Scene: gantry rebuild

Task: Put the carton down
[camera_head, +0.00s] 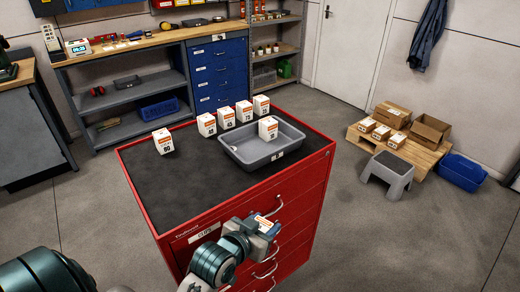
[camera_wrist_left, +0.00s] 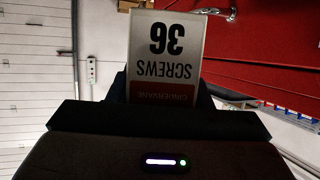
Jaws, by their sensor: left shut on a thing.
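My left gripper (camera_head: 262,228) is in front of the red cabinet's (camera_head: 325,150) near side, in the lower middle of the head view. It is shut on a carton (camera_head: 266,222), of which only a small labelled part shows there. In the left wrist view the carton (camera_wrist_left: 165,50) fills the upper middle, its label reading "36 SCREWS" upside down. The held carton appears off the cabinet top. My right gripper is not in view.
On the cabinet's dark top stand a carton marked 80 (camera_head: 163,141) and a back row of several cartons (camera_head: 226,118). A grey tray (camera_head: 240,152) holds one carton (camera_head: 268,128). The top's front left is clear. A pallet (camera_head: 420,153) with boxes stands right.

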